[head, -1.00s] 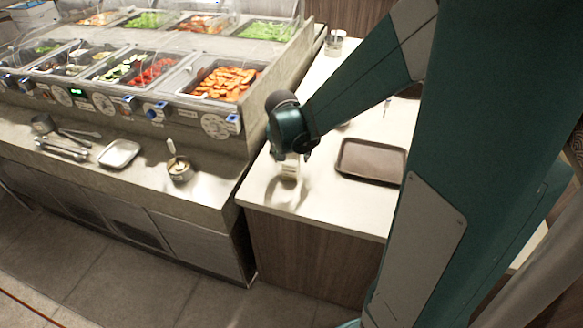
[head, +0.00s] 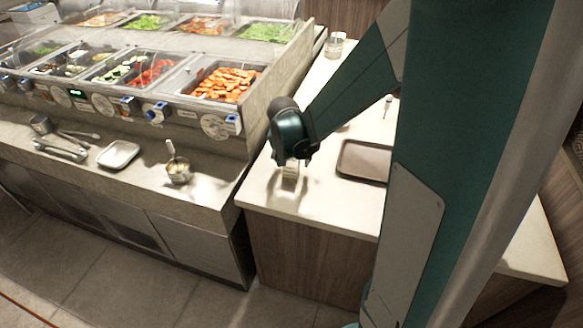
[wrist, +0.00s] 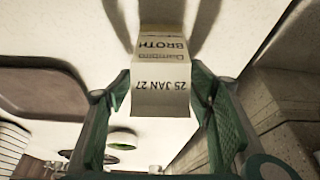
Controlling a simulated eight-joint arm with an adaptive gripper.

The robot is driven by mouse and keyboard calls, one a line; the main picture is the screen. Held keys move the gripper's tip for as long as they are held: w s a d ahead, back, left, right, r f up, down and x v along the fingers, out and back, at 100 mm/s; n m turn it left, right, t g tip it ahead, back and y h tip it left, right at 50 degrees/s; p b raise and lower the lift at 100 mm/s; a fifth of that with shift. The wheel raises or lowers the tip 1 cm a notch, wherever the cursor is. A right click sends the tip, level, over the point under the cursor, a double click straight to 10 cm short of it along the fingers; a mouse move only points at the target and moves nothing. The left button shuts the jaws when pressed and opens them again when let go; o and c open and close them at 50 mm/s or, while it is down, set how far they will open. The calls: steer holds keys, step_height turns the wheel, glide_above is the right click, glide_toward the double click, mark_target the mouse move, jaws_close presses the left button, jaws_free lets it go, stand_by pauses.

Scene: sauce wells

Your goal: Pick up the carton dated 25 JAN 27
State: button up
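The cream carton (head: 290,171) stands on the white counter near its front left corner, partly hidden under my wrist in the head view. In the wrist view the carton (wrist: 160,85) shows upside-down print reading 25 JAN 27 and BROTH. My gripper (wrist: 159,88) points at the carton, with one green finger on each side of it. A narrow gap seems to show between each fingertip and the carton, so the gripper looks open around it. In the head view my gripper (head: 292,160) is just above the carton, its fingers mostly hidden.
A brown tray (head: 350,177) lies on the counter to the right of the carton. The food bar (head: 185,125) with several pans stands to the left, its side wall close to my wrist. A glass jar (head: 335,45) stands at the counter's back.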

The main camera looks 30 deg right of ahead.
steer(key=c, duration=1.2)
steer(key=shift+r+p, duration=1.4)
steer(key=shift+r, duration=3.65)
